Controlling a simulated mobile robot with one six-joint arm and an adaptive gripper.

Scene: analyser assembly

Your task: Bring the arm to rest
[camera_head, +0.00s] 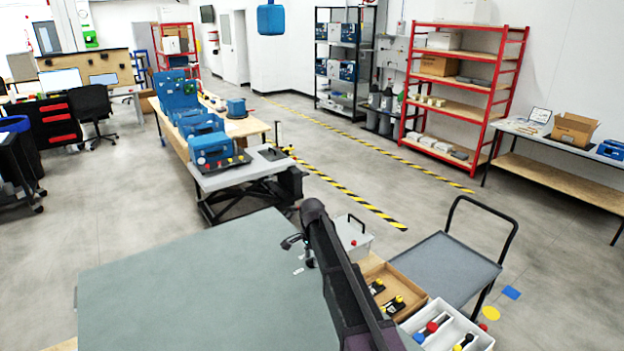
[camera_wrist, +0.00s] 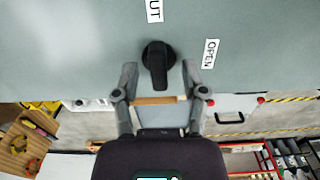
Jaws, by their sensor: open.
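My arm (camera_head: 345,280) reaches out over the right part of a large grey-green surface in the head view. In the wrist view my gripper (camera_wrist: 159,70) is open, with its two fingers spread apart. A black turn knob (camera_wrist: 156,62) on the grey-green panel (camera_wrist: 80,50) appears between the fingertips. I see clear space on both sides of the knob, and no contact shows. The knob's handle points down in the picture. An "OPEN" label (camera_wrist: 210,54) is to the right of the knob, and a partly cut label ending in "UT" (camera_wrist: 154,10) is above it.
A wooden tray (camera_head: 410,282) and a white bin (camera_head: 480,340) with coloured parts stand right of my arm, beside a grey box (camera_head: 352,240) with a handle. A trolley (camera_head: 440,268) stands beyond. The left of the grey-green surface (camera_head: 180,290) is clear.

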